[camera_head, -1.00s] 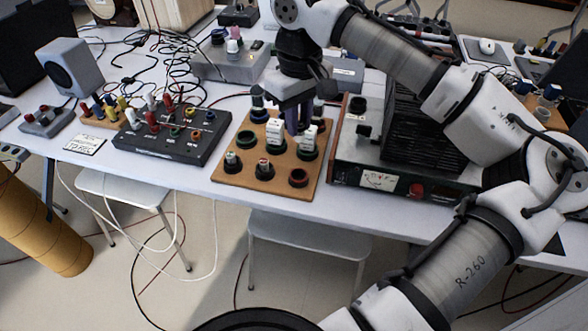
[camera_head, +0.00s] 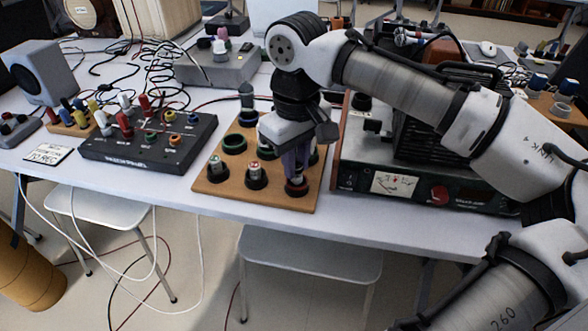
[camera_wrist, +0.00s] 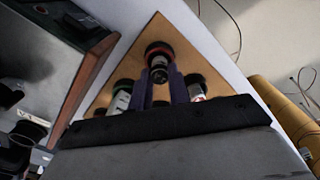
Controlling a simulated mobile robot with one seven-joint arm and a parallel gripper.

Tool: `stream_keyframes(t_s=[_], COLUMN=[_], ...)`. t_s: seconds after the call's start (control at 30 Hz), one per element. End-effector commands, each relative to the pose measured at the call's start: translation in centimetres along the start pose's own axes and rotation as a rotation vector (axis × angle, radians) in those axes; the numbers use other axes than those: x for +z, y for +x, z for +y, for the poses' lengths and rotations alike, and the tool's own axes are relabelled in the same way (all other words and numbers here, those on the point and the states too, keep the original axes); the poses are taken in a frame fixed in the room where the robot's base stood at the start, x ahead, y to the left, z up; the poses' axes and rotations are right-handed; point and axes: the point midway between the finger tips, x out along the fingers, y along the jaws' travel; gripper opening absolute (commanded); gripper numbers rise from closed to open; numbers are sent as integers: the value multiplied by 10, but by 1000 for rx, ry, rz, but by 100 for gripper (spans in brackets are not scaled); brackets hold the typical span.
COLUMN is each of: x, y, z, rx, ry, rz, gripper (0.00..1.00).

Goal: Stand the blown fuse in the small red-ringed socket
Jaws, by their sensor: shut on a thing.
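My gripper (camera_head: 296,176) points down over the front right corner of the wooden socket board (camera_head: 275,201). It is shut on a small fuse, whose dark end and pale body show between the purple fingers in the wrist view (camera_wrist: 160,74). The small red-ringed socket (camera_head: 297,189) is right below the fingertips; its ring also shows in the wrist view (camera_wrist: 157,48). The fuse lines up with the ring there, but I cannot tell how far its lower end is inside. The fingers hide most of the fuse in the head view.
Two small fuses stand in the front left socket (camera_head: 214,176) and front middle socket (camera_head: 255,177). Green-ringed sockets (camera_head: 234,144) fill the rows behind, partly hidden by my wrist. A meter box (camera_head: 425,196) stands close on the right, a black terminal box (camera_head: 145,149) on the left.

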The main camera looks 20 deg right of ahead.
Motion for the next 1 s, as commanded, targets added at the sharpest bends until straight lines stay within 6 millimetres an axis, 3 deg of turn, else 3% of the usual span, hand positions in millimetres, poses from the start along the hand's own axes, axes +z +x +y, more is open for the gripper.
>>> stream_keyframes(t_s=[0.03,0.6,0.63,0.77,1.0], x=[2,3,3,3,3], y=[10,16,16,15,15], z=[0,-1,-1,-1,-1], rx=[2,0,1,1,1], ry=[1,1,2,2,2], rz=[-1,1,1,0,0], gripper=[0,0,21,38,40])
